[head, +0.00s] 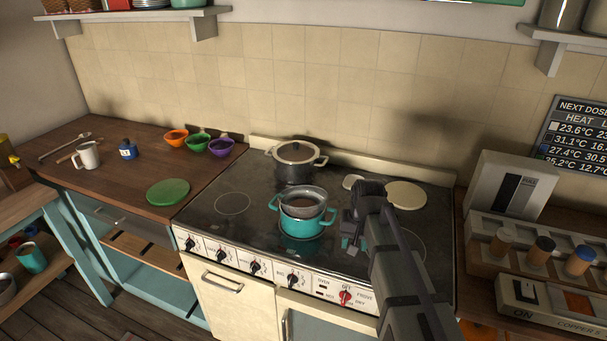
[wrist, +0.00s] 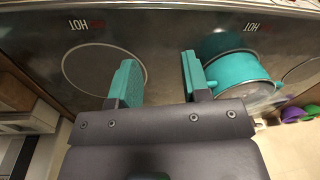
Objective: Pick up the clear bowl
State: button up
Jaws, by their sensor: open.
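The clear bowl (head: 304,193) looks like a greyish, see-through bowl sitting in the mouth of a teal two-handled pot (head: 300,226) on the stove. Its lower part is hidden by the pot. My gripper (head: 350,243) is above the stove, just right of the pot, with teal fingertips. In the wrist view my gripper (wrist: 158,80) has its fingers apart with nothing between them. The teal pot (wrist: 240,76) is there beside the right finger; the bowl is hard to make out in that view.
A dark lidded pot (head: 296,165) stands behind the teal pot. A cream disc (head: 405,195) lies at the back right of the stove. Left on the counter are a green plate (head: 168,192), coloured bowls (head: 197,143) and a mug (head: 88,156). The stove's left front is clear.

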jog(key=w+a+r+m+p, duration=0.25)
jog(key=w+a+r, duration=0.25)
jog(key=w+r, duration=0.4)
jog(key=m+t+y, duration=0.1)
jog(key=m, duration=0.1)
send_near(321, 203)
jog(key=f+b, duration=0.3)
jog(key=f, duration=0.1)
jog(key=w+a+f+m+b, duration=0.1)
jog(key=f+b, duration=0.3)
jog(key=a+f+m+b, duration=0.1)
jog(key=f+b, duration=0.3)
jog(key=shift+w+a+f+y, duration=0.15)
jog(key=shift+w+f+y, duration=0.05)
jog(key=shift+w+y, duration=0.1)
jog(key=shift+s+r, duration=0.1)
jog(key=shift+r, duration=0.15)
grip_shut()
